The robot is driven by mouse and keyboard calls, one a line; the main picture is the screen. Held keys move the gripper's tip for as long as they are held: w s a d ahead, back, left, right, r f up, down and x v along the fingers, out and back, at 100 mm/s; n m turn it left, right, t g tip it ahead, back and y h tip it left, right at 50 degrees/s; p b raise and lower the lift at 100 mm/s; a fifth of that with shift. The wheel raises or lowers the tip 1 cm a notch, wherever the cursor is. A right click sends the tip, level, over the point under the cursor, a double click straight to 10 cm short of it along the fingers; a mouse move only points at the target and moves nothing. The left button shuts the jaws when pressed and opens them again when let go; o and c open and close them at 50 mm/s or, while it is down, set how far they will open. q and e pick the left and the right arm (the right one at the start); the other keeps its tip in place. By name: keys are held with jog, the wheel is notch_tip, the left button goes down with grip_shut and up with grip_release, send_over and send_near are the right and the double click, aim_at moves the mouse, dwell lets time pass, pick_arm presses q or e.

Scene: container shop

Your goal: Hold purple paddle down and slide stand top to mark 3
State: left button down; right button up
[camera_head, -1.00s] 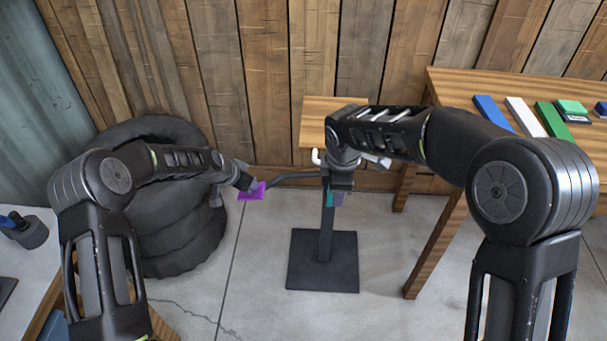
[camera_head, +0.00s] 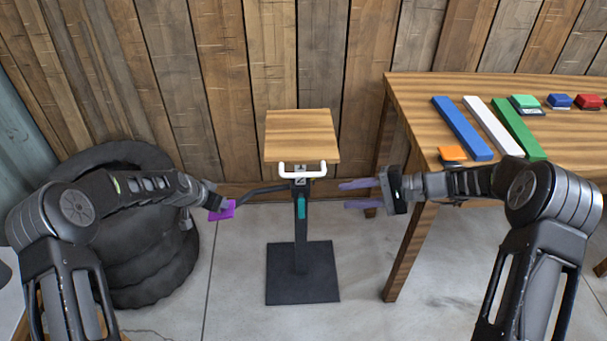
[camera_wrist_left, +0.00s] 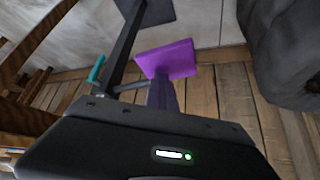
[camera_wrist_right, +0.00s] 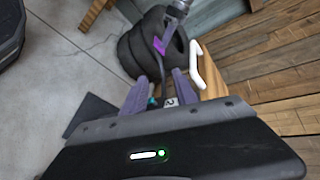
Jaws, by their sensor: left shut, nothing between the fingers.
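The stand has a wooden top (camera_head: 302,136) with a white handle (camera_head: 302,171) on its front edge, a dark post with a teal strip (camera_head: 301,222) and a black base plate (camera_head: 303,273). A purple paddle (camera_head: 222,210) is on the end of a dark lever at the post's left. My left gripper (camera_head: 214,203) is shut with its tips at the paddle; the left wrist view shows the paddle (camera_wrist_left: 167,59) just beyond the fingers. My right gripper (camera_head: 362,194) is open and empty, right of the stand and apart from the handle. The mark under the handle is too small to read.
A wooden table (camera_head: 415,100) stands at the right, with blue, white and green bars and several small blocks on it. Stacked black tires (camera_head: 140,240) are at the left behind my left arm. A plank wall is behind the stand. The floor around the base is clear.

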aim_at(309, 174)
jog(key=r+m, duration=0.1)
jog(key=w+r+m+t+y, duration=0.1)
jog(key=r, duration=0.1)
jog(key=w+r+m, duration=0.1)
jog(key=shift+a+r+t+y, duration=0.2)
jog(key=shift+a+t+y, duration=0.2)
jog(key=shift+w+a, duration=0.1)
jog(key=x, duration=1.2)
grip_shut()
dwell(0.9)
